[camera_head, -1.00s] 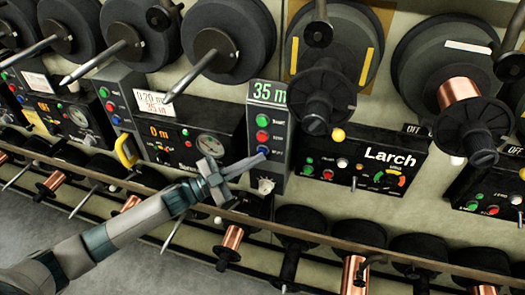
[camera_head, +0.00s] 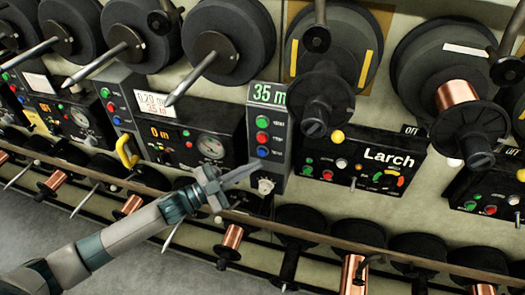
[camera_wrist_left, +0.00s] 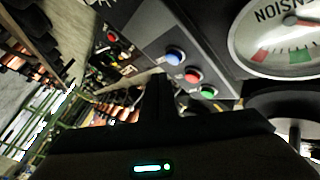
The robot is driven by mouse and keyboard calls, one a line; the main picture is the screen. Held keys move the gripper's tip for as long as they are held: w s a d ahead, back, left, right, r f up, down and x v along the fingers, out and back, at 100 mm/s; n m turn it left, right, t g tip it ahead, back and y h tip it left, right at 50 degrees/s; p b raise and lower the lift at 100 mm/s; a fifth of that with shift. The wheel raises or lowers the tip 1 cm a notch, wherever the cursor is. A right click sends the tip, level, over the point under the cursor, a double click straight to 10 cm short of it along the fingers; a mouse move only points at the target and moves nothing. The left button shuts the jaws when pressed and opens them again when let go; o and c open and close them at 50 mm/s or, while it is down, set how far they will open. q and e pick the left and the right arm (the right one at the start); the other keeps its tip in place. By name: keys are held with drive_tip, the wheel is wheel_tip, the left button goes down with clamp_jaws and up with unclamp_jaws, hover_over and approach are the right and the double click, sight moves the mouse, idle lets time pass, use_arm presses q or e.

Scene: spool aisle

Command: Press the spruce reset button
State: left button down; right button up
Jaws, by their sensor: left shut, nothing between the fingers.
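A narrow grey panel (camera_head: 267,180) under a green "35 m" display carries a green button (camera_head: 262,121), a red button (camera_head: 262,137) and a blue button (camera_head: 262,152) in a column. Their small labels are not legible, and no "Spruce" name is readable. The same kinds of buttons show in the wrist view: blue (camera_wrist_left: 174,54), red (camera_wrist_left: 192,75) and green (camera_wrist_left: 208,92). My left gripper (camera_head: 255,167) is shut and empty, its tip just below and left of the blue button, apparently apart from it. In the wrist view its dark fingers (camera_wrist_left: 162,95) point toward the panel. My right gripper is not in view.
A dark control box with a gauge (camera_head: 210,147) adjoins the panel on the left; the Larch box (camera_head: 360,160) is on the right. A knob (camera_head: 265,185) sits below the buttons. Large spools (camera_head: 228,40) hang above; a rail (camera_head: 330,240) and copper spools lie below.

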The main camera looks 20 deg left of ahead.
use_arm(q)
drive_tip(key=s+p, duration=0.1)
drive_tip(key=s, duration=0.4)
drive_tip(key=shift+s+a+p, duration=0.1)
drive_tip(key=shift+p, duration=0.25)
idle(0.7)
